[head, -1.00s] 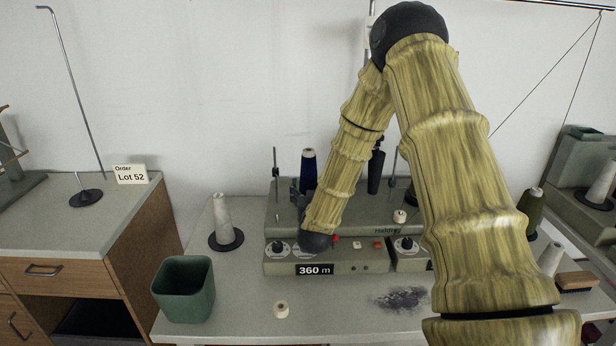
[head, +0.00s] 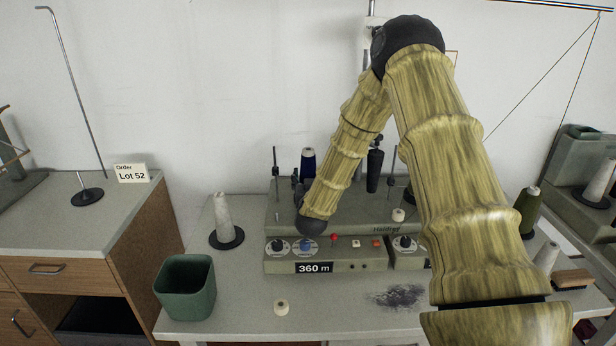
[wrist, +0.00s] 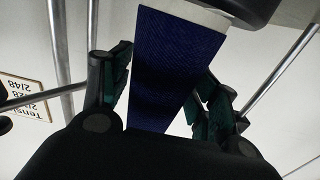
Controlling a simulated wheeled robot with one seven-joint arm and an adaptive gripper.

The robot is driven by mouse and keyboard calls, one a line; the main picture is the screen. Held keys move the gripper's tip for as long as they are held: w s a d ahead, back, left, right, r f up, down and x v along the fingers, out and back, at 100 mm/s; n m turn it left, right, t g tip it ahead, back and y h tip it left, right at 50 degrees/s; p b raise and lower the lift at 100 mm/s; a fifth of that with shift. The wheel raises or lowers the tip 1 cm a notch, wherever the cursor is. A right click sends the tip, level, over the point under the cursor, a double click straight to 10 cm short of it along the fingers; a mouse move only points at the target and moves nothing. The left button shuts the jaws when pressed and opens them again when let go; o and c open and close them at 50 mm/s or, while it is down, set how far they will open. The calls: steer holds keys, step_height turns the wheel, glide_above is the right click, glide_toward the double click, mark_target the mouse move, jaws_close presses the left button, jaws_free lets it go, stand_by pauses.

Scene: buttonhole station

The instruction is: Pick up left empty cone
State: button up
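A pale, bare-looking cone (head: 223,218) stands upright on a black disc at the left of the table in the head view. A dark blue cone (head: 308,164) stands at the back left of the grey machine; it fills the middle of the wrist view (wrist: 170,65). My gripper (wrist: 165,85) is open in the wrist view, with one finger on either side of the blue cone. A light gap shows between the cone and the right finger; contact on the left is unclear. In the head view my fingers are mostly hidden by my arm.
The machine (head: 290,215) has knobs and a "360 m" label. A green bin (head: 185,288) stands at the table's front left, and a small pale spool (head: 281,308) lies near the front. A green cone (head: 528,208) and another pale cone (head: 547,256) stand at right. Metal rods rise near my gripper.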

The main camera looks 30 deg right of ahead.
steer(key=c, duration=0.5)
steer(key=shift+r, duration=0.15)
